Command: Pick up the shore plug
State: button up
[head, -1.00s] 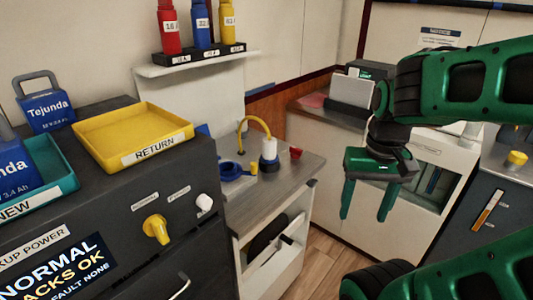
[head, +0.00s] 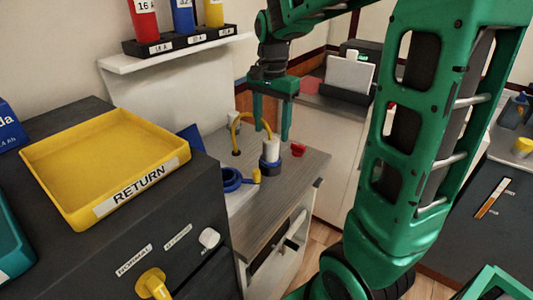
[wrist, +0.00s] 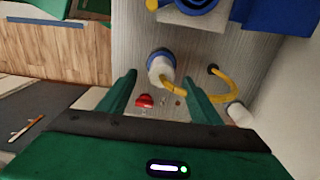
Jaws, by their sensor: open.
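The shore plug (head: 271,151) stands upright on the grey counter, white on top with a blue band and a blue base, with a yellow cable arching from it to the counter on its left. My gripper (head: 272,130) is open and empty, pointing down above and around the plug's position in the head view; I cannot tell how far behind or above it is. In the wrist view the plug (wrist: 160,68) shows between the two fingers of my gripper (wrist: 163,84), apart from both.
A blue round socket (head: 231,181) with a yellow cap lies left of the plug. A small red piece (head: 298,149) sits to its right. The yellow RETURN tray (head: 60,187) is on the dark cabinet. A shelf (head: 115,62) with coloured cylinders hangs behind.

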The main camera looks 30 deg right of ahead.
aim_at(271, 139)
jog(key=shift+w+d+f, duration=0.1)
jog(key=shift+w+f, duration=0.05)
jog(key=shift+f, duration=1.65)
jog(key=shift+w+f, duration=0.15)
jog(key=shift+f, duration=1.6)
jog(key=shift+r, duration=0.1)
jog(key=c, duration=1.5)
